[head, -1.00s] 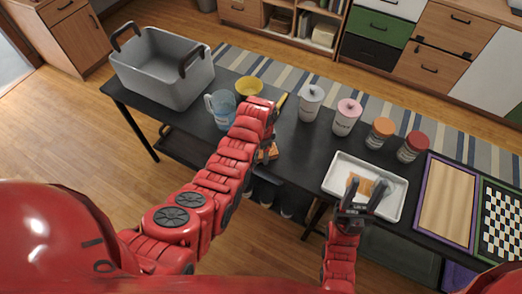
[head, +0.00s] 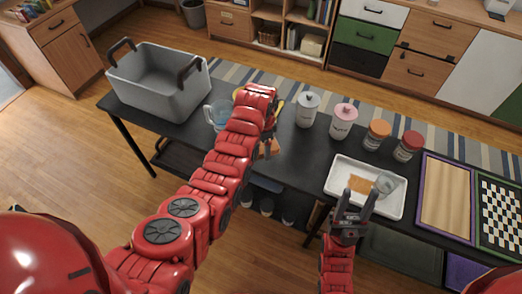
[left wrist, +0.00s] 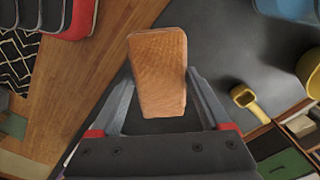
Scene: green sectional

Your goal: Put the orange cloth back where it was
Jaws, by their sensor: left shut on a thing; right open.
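The orange cloth (left wrist: 158,75) is a thick folded block between the fingers of my left gripper (left wrist: 160,100) in the left wrist view. In the head view part of the cloth (head: 268,148) shows below my left gripper (head: 268,138), near the table's front edge; my red arm covers much of that area. My left gripper is shut on the cloth. My right gripper (head: 354,198) is open and empty, at the front edge of the white tray (head: 343,170). A flat orange-tan patch (head: 361,185) and a clear glass (head: 386,182) are in the tray.
On the black table (head: 290,150) stand a grey basket (head: 160,90), a blue mug (head: 220,112), two lidded canisters (head: 307,110) and two spice jars (head: 377,135). A wooden board (head: 445,200) and a chessboard (head: 503,215) lie right. A yellow utensil (left wrist: 248,100) lies near the held cloth.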

